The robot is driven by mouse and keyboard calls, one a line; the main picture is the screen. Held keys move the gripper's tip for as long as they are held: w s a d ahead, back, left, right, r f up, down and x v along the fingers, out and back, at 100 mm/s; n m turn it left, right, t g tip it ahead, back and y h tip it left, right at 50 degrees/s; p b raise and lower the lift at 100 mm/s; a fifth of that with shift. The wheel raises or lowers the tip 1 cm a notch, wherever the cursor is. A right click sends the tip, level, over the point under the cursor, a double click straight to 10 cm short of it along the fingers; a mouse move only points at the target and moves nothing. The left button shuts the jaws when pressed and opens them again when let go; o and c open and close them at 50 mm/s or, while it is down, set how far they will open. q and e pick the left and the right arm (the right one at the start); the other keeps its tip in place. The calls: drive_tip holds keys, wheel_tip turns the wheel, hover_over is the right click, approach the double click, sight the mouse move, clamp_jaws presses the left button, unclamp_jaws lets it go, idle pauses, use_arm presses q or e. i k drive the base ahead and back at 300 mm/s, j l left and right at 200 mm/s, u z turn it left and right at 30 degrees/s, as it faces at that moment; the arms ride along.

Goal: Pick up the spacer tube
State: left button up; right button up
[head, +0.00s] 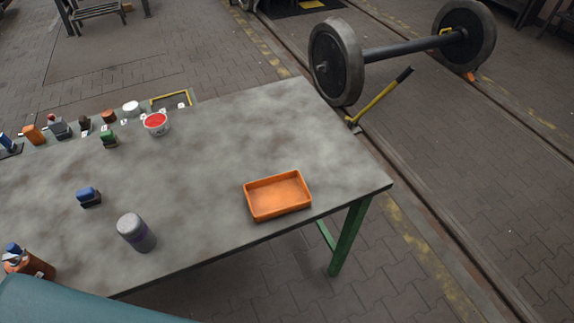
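No thing in the head view can be told for certain as the spacer tube. A grey cylinder (138,238) with a paler top stands upright near the front edge of the table; its top looks closed, and I cannot tell whether it is a tube. Small brown and orange cylinder-like things stand in the row at the table's far left edge, too small to make out. Neither of my grippers is in view.
The grey worktable (220,140) has an orange tray (278,195), which looks empty, near its right front corner. A blue-topped block (88,196), an orange-brown container (30,264) and a red-topped tub (156,123) stand left. The table's middle is clear. A wheelset (400,47) stands behind.

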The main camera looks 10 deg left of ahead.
sight(131, 226)
drive_tip(key=j+u, duration=0.15)
drive_tip(key=u, duration=1.5)
drive_tip(key=k+l+u, duration=0.15)
drive_tip(key=l, duration=0.15)
drive_tip(key=l+u, duration=0.15)
drive_tip(key=l, duration=0.15)
